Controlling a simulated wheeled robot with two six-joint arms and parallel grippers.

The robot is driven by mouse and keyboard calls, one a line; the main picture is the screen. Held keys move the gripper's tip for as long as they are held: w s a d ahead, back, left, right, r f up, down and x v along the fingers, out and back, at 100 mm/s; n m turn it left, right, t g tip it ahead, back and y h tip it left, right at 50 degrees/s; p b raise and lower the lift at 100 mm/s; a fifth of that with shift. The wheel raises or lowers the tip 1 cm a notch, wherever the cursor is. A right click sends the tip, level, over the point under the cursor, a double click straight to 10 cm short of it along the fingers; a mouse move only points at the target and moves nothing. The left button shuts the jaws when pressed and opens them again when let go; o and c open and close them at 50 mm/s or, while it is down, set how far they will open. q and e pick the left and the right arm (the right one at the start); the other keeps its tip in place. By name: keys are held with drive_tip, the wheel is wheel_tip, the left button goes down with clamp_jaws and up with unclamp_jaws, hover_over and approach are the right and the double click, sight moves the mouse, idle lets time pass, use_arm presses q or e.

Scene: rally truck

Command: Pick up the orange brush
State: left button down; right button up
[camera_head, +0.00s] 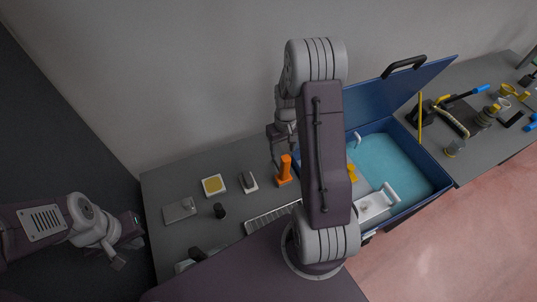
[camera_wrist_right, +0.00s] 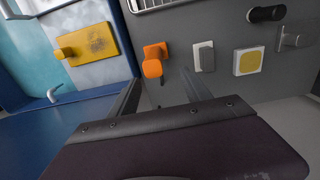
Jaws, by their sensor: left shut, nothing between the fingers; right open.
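The orange brush (camera_head: 285,170) stands upright on the grey worktop, just left of the blue case. In the right wrist view the brush (camera_wrist_right: 153,66) is seen from above, its rounded orange top over a flat orange base. My right gripper (camera_head: 274,155) is open and empty, beside and just behind the brush in the head view. In the right wrist view the brush lies beyond the tips of my right gripper (camera_wrist_right: 160,84), and the fingers do not touch it. My left gripper (camera_head: 130,245) is shut and empty at the lower left, away from the brush.
The open blue case (camera_head: 440,180) is right of the brush. My right arm hides part of the case and worktop.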

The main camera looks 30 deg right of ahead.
sight(284, 158)
drive_tip(key=f, duration=0.1)
drive_tip(key=s+d+f+p, duration=0.1)
drive_tip(key=d+f, duration=0.1)
drive_tip(key=shift+s+f, duration=0.15)
drive_tip(key=shift+s, duration=0.2)
drive_tip(key=shift+w+a+f, duration=0.1)
drive_tip(key=shift+f, duration=0.1)
drive_tip(key=shift+w+a+f+p, duration=0.5)
drive_tip(key=shift+a+p, duration=0.1)
drive_tip(key=shift+p, duration=0.25)
drive_tip(key=f, duration=0.1)
drive_tip(key=f+p, duration=0.1)
drive_tip(key=f, duration=0.1)
drive_tip(key=shift+s+d+f+p, duration=0.2)
drive_tip(key=shift+d+f+p, duration=0.1)
drive_tip(key=shift+f, duration=0.1)
drive_tip(key=shift+s+d+f, duration=0.15)
drive_tip(key=shift+f, duration=0.1)
use_arm(q)
drive_tip(key=r, duration=0.3)
drive_tip(key=s+d+r, duration=0.1)
drive_tip(key=r, duration=0.1)
drive_tip(key=shift+r, duration=0.1)
